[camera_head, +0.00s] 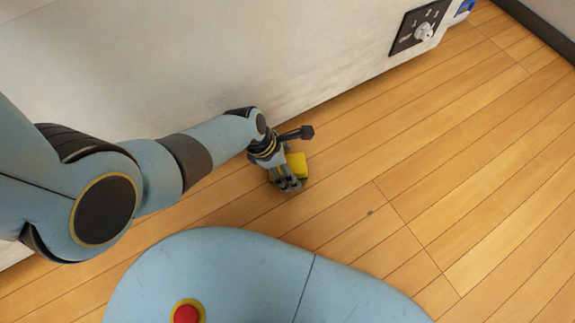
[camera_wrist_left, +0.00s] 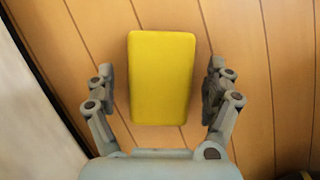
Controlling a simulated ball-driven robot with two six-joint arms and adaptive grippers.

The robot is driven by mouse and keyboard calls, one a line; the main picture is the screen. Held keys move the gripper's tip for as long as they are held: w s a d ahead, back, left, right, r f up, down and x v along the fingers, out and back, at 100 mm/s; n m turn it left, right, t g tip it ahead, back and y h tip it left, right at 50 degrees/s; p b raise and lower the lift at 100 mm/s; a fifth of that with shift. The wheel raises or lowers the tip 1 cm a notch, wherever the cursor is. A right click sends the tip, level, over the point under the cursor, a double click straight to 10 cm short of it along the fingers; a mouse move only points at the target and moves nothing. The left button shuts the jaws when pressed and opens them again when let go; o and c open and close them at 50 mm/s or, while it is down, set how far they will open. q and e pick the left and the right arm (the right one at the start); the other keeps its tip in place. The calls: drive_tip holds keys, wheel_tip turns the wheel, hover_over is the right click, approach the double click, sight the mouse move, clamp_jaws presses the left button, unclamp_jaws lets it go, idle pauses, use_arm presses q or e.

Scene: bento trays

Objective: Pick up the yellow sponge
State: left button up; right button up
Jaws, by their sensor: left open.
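The yellow sponge (camera_head: 298,165) lies on the wooden floor beside the pale wall, partly hidden under my left gripper in the head view. In the left wrist view the yellow sponge (camera_wrist_left: 162,78) shows whole, a rounded block lying lengthwise between the fingers. My left gripper (camera_head: 289,183) points down at it. In the left wrist view its fingers (camera_wrist_left: 160,84) are open, one on each side of the sponge, with a gap of floor on both sides. My right gripper is not in view.
The pale wall (camera_head: 250,50) runs close along the left side of the sponge. A dark wall panel with a knob (camera_head: 420,27) and a blue item (camera_head: 464,8) are at the upper right. The wooden floor (camera_head: 450,150) to the right is clear.

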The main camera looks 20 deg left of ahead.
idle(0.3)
use_arm(q)
drive_tip(key=c, duration=1.1)
drive_tip(key=shift+c, duration=0.2)
